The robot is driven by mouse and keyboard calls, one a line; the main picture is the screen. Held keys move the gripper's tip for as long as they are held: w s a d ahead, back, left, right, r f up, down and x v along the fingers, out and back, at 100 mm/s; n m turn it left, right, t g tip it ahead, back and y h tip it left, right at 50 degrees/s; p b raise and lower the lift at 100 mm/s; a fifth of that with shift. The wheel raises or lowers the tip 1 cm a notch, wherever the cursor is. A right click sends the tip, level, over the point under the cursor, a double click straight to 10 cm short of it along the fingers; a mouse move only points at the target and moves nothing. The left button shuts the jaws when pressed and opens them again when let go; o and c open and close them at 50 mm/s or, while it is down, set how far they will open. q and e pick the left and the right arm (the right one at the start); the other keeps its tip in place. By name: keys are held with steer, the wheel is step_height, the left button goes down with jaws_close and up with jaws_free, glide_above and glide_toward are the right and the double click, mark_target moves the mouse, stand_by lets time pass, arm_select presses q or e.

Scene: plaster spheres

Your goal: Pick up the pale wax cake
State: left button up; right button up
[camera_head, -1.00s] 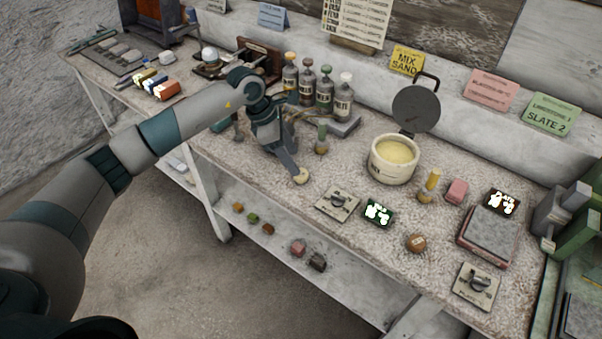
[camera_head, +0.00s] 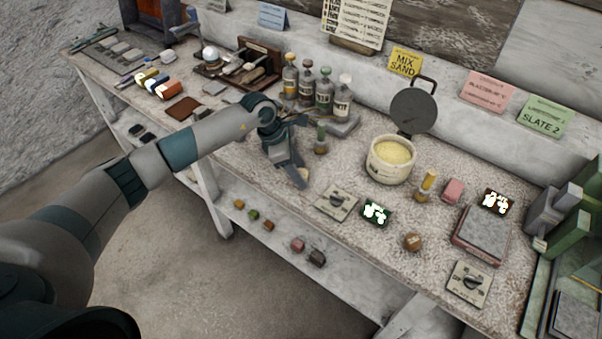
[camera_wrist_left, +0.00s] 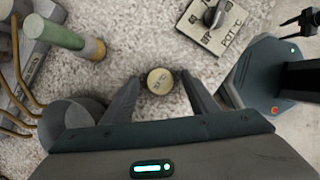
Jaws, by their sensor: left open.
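The pale wax cake (camera_wrist_left: 160,81) is a small round cream disc with faint marks on top. It lies on the speckled bench top (camera_head: 245,165). In the wrist view it sits between the two fingertips of my left gripper (camera_wrist_left: 160,85), with a small gap on each side. In the head view my left gripper (camera_head: 300,180) points down at the bench near its front edge, and its finger hides most of the cake (camera_head: 304,173). The left gripper is open and holds nothing.
A dial plate marked POT C (camera_wrist_left: 214,22) lies just beyond the cake. A green-handled tool (camera_wrist_left: 75,40) stands to the left. A pot of yellow material (camera_head: 391,160) with a raised lid stands right of the gripper. Several bottles (camera_head: 323,92) stand behind it.

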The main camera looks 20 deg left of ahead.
mark_target(306, 172)
stand_by(0.3)
arm_select(q)
steer(key=c, duration=1.1)
arm_select(e)
steer(key=shift+d, duration=0.1)
arm_select(q)
steer(key=shift+r, duration=0.15)
arm_select(e)
steer(key=shift+f, duration=0.15)
